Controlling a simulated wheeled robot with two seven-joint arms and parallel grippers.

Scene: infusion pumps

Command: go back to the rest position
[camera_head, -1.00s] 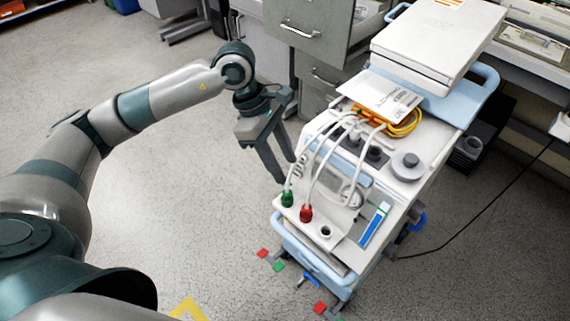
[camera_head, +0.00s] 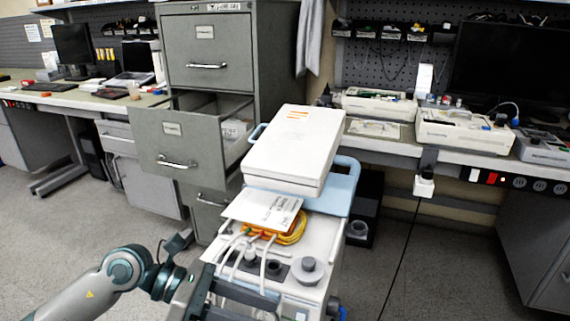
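My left gripper (camera_head: 258,308) is low in the picture, just in front of the cart's near left part. Its two fingers are spread apart with nothing seen between them, and their lower part is close to the bottom edge. My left arm comes in from the lower left. The medical cart (camera_head: 318,238) stands at the bottom centre, with white cables (camera_head: 237,252) rising from its top. The cart's lower front, with the red and green plugs seen earlier, is out of the picture. My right gripper is not in view.
A grey filing cabinet (camera_head: 207,50) with an open drawer (camera_head: 172,148) stands behind the cart. A white box (camera_head: 296,146) lies on the cart's blue top. Benches with trays (camera_head: 462,132) line the back. Floor is free at the left (camera_head: 60,230) and right (camera_head: 440,270).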

